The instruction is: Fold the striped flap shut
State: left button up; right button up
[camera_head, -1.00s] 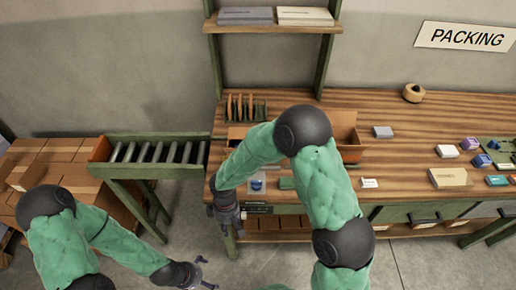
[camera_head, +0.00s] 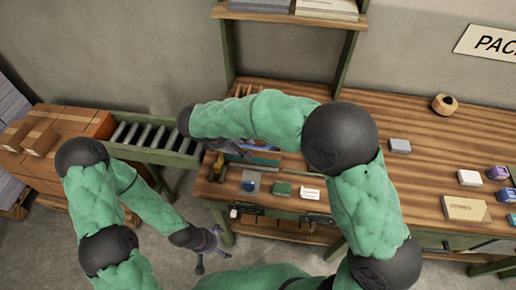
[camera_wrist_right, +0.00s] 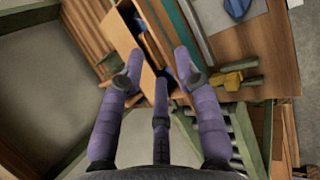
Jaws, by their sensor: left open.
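An open cardboard box (camera_head: 262,154) on the wooden bench is partly hidden behind my right arm in the head view. In the right wrist view a plain tan flap or panel (camera_wrist_right: 122,36) stands at the box, near the fingertips. I cannot make out stripes on any flap. My right gripper (camera_wrist_right: 157,70) has its purple fingers spread, with nothing between them that I can tell is held. My left gripper (camera_head: 211,246) is open and empty, low over the floor in front of the bench.
A roller conveyor (camera_head: 153,138) adjoins the bench on the left, beside stacked cartons (camera_head: 62,125). A tape roll (camera_head: 444,104) and small boxes lie to the right.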

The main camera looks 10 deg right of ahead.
jog(key=b+x, duration=0.1)
jog(key=x, duration=0.7)
jog(key=shift+w+d+f, duration=0.1)
jog(key=shift+d+f, duration=0.05)
jog(key=shift+d, duration=0.15)
grip_shut()
